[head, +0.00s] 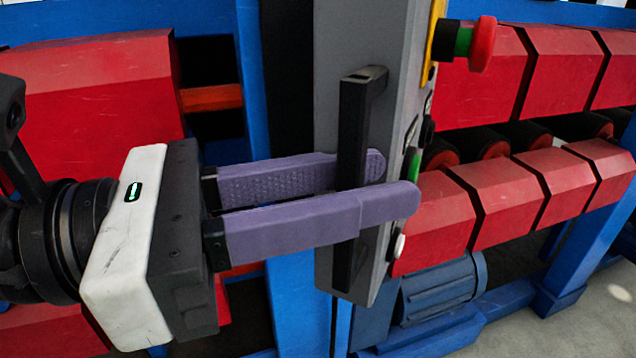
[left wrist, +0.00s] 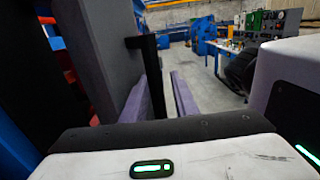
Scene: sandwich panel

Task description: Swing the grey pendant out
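The grey pendant (head: 400,75) is a tall grey box with a black upright bar handle (head: 353,120) on its near face. In the left wrist view the handle (left wrist: 146,62) stands by the left-hand finger, with the pendant (left wrist: 108,55) to its left. My left gripper (head: 380,180) reaches in from the left with two purple fingers. In the head view the handle passes in front of the far finger and behind the near one. A gap shows between the fingers in the left wrist view, so they look open. Contact with the handle cannot be told. My right gripper is not in view.
A red emergency button (head: 482,44) and a green button (head: 413,165) are on the pendant's right side. Red blocks and rollers in a blue frame (head: 285,215) stand behind. Open floor (left wrist: 205,85) and a workbench (left wrist: 228,48) show in the left wrist view.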

